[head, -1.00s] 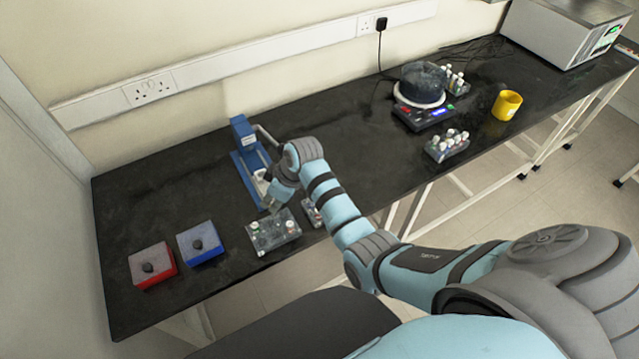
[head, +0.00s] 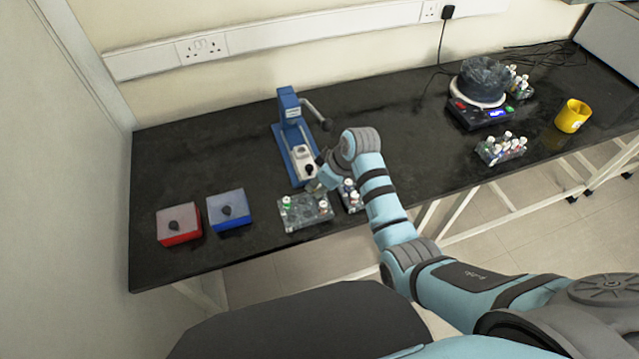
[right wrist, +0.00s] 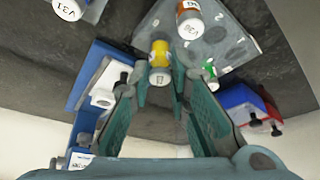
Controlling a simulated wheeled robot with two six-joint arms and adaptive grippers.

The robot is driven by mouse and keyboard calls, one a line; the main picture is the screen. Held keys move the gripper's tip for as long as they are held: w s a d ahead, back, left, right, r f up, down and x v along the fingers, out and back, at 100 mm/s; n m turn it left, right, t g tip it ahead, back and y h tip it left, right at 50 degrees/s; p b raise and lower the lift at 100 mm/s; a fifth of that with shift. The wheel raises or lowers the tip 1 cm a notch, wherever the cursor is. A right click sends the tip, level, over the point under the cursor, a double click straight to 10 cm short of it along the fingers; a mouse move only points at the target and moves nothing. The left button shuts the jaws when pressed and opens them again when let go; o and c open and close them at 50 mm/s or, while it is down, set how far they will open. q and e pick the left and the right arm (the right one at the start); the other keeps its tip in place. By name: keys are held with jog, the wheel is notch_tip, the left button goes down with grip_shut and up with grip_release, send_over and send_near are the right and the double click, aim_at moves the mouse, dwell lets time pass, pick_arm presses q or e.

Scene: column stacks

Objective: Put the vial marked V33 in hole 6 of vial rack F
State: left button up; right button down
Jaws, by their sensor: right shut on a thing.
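My right gripper (head: 316,187) is over the back edge of a grey, clear-topped vial rack (head: 305,213). In the right wrist view its teal fingers (right wrist: 160,85) are shut on a yellow vial (right wrist: 159,54) with a white cap. The cap's writing is upside down and too small to read surely. The rack's numbered top (right wrist: 222,33) is just beyond the held vial. An orange-brown vial (right wrist: 190,22) and a green-marked vial (right wrist: 210,70) show close by. I cannot tell which rack is F or which hole is 6. My left gripper is not in view.
A second rack with vials (head: 352,194) stands right of the first. A blue press-like device (head: 290,135) stands behind. A red box (head: 179,224) and a blue box (head: 229,209) are to the left. A balance (head: 480,112), another rack (head: 500,150) and a yellow mug (head: 572,116) are at right.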

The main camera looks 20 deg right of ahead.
jog(key=shift+r, duration=0.1)
jog(key=shift+d+p, duration=0.1)
jog(key=shift+p, duration=0.2)
jog(key=shift+p, duration=0.45)
dwell(0.4)
jog(key=shift+f, duration=0.85)
dwell(0.6)
jog(key=shift+f, duration=0.3)
jog(key=c, duration=1.4)
grip_release()
jog(key=shift+o, duration=0.3)
